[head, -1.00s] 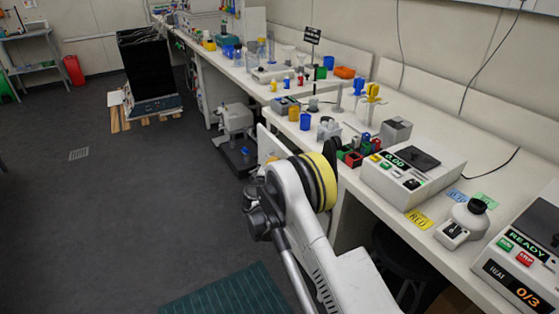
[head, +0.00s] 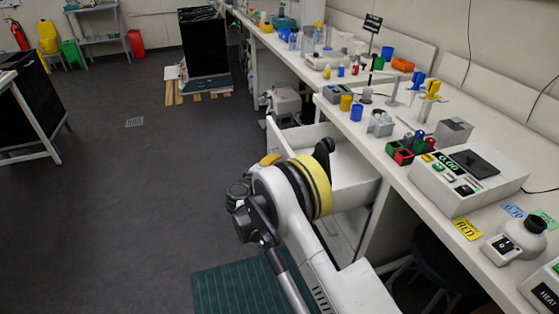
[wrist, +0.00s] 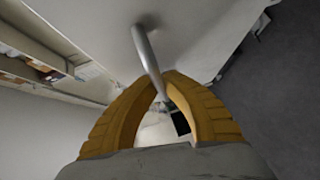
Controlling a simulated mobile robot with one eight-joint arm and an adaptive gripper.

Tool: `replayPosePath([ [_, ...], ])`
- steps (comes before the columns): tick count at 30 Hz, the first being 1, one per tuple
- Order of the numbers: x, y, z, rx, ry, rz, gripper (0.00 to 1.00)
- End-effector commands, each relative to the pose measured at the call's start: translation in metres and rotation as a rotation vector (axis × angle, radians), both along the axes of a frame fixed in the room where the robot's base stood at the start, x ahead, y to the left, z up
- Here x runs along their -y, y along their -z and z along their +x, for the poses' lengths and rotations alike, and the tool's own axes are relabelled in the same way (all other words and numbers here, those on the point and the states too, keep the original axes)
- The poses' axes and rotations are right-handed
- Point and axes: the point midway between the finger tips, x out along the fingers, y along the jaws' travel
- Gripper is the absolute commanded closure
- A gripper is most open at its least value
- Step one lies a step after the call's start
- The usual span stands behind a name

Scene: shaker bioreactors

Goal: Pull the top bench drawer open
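The top bench drawer (head: 351,166) is white and stands well out from the bench, its inside partly visible in the head view. Its front panel (head: 277,139) faces left, partly behind my arm. In the wrist view the grey metal bar handle (wrist: 147,48) runs from the pale drawer front (wrist: 205,35) down between my orange fingers. My gripper (wrist: 167,86) appears closed around the bar. In the head view only a yellow bit of my gripper (head: 270,159) shows beside the front panel; the handle is hidden there.
The bench top (head: 407,186) carries a balance (head: 468,178), colored blocks and a blue cup (head: 356,112) above the drawer. A dark stool (head: 440,262) stands under the bench at right. A green mat (head: 240,289) lies on the floor. The floor at left is largely clear.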

Motion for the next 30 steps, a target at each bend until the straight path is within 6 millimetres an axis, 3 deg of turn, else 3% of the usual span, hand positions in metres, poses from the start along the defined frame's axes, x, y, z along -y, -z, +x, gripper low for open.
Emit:
replayPosePath([
  [6, -0.001, -0.001, 0.001, 0.001, -0.003, -0.001, 1.00],
  [7, -0.001, -0.001, 0.001, 0.001, -0.002, -0.001, 0.85],
  [9, -0.001, -0.001, 0.001, 0.001, -0.002, -0.001, 0.68],
  [20, -0.002, -0.001, -0.003, 0.000, -0.002, 0.000, 0.68],
  [23, -0.008, -0.003, -0.014, 0.000, -0.003, -0.001, 0.68],
  [30, -0.032, -0.011, -0.062, 0.000, -0.004, -0.001, 0.68],
])
